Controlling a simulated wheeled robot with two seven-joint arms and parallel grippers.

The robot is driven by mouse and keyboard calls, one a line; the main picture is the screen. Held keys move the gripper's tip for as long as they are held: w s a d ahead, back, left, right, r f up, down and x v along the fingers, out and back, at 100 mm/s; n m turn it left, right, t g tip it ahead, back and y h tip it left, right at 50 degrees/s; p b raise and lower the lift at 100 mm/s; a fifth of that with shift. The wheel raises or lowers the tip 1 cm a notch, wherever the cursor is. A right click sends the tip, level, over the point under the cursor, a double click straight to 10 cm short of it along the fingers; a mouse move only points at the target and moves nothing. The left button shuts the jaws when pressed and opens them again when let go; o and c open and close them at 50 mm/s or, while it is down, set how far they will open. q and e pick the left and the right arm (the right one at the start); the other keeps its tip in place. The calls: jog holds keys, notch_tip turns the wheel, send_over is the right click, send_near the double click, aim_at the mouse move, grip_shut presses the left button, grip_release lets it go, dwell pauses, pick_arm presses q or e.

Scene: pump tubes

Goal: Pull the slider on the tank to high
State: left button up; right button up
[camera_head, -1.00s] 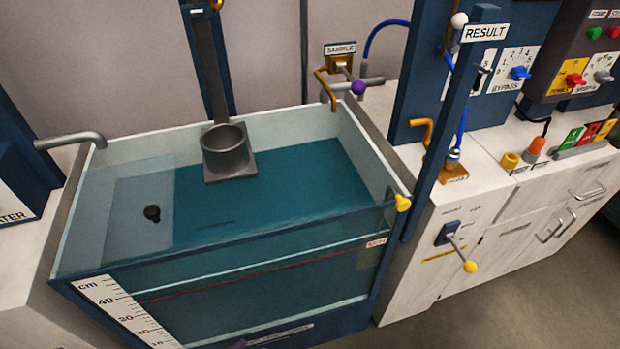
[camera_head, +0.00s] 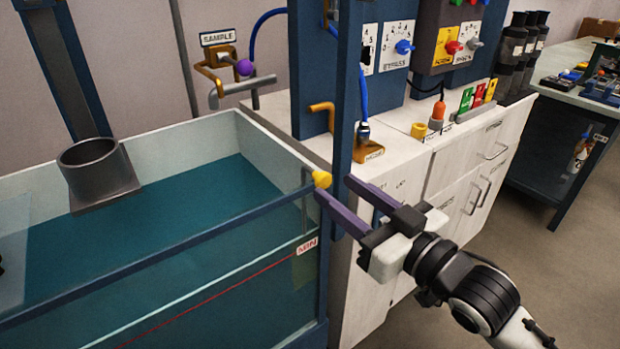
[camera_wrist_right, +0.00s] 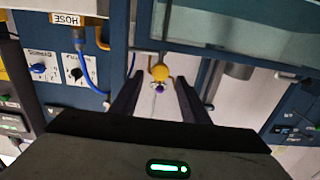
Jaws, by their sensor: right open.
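The tank (camera_head: 160,258) with blue-green water fills the left of the head view. A yellow knob (camera_head: 321,179) sits at its near right corner, at rim height. In the right wrist view the yellow knob (camera_wrist_right: 160,72) shows ahead, between the open fingers. Whether they touch it I cannot tell. My left gripper is not in view.
A dark blue post (camera_head: 346,115) stands close behind the right gripper. White cabinets (camera_head: 470,160) with control panels above run back to the right. The floor at right is clear.

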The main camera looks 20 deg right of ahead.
aim_at(310, 169)
jog(key=x, duration=0.9)
jog(key=shift+f, duration=0.1)
grip_shut()
